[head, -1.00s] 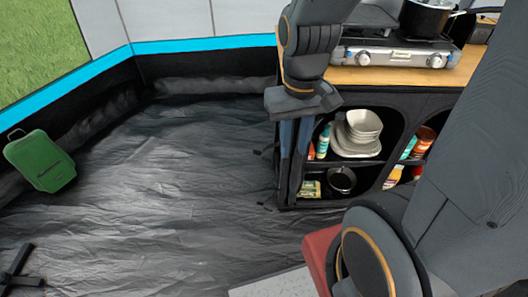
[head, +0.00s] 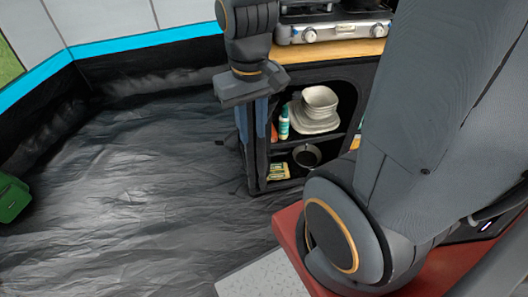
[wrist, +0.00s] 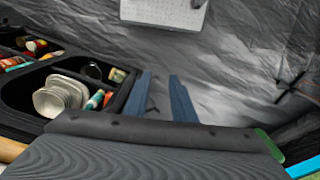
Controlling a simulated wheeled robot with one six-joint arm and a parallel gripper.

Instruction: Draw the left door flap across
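I cannot make out a door flap for certain in either view. My gripper (head: 254,190) points down in the head view, in front of the left end of the black cupboard (head: 335,70). In the wrist view its two blue fingers (wrist: 164,78) stand apart with a gap between them, and only dark floor shows there. The cupboard's open shelves (wrist: 20,75) are left of the fingers in the wrist view. Whether a finger touches the cupboard cannot be told.
White bowls and plates (head: 319,105), a bottle (head: 284,125) and a dark pot (head: 306,155) stand on the shelves. A stove (head: 330,30) is on the wooden top. A green case (head: 12,197) is at the left edge. The dark groundsheet (head: 120,190) has wide free room.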

